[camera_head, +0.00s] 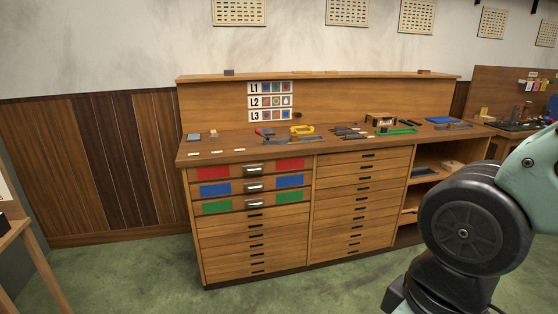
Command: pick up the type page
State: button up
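I cannot pick out a type page for certain in the head view. Small items lie on top of a wooden cabinet (240,153), among them a grey block (194,137) at the left end and several dark flat pieces (350,133) near the middle. A green tray-like piece (397,130) and a blue piece (440,120) lie further right. They are too small to tell in detail. My arm fills the right side of the view, but my gripper is out of frame.
The cabinet has two columns of shut drawers; the top left ones bear red, blue and green panels. A chart (270,101) labelled L1, L2, L3 hangs on its backboard. A second bench (510,130) stands at the right. Green floor (130,275) in front is clear.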

aim_at(267, 131)
jog(key=i, duration=2.05)
jog(key=i+l+u, duration=0.1)
jog(key=i+u, duration=0.2)
jog(key=i, duration=0.2)
jog(key=i+l+u, duration=0.3)
jog(key=i, duration=0.2)
jog(key=i+l+u, duration=0.3)
jog(key=i, duration=0.15)
jog(key=i+j, duration=0.05)
jog(key=j, duration=0.05)
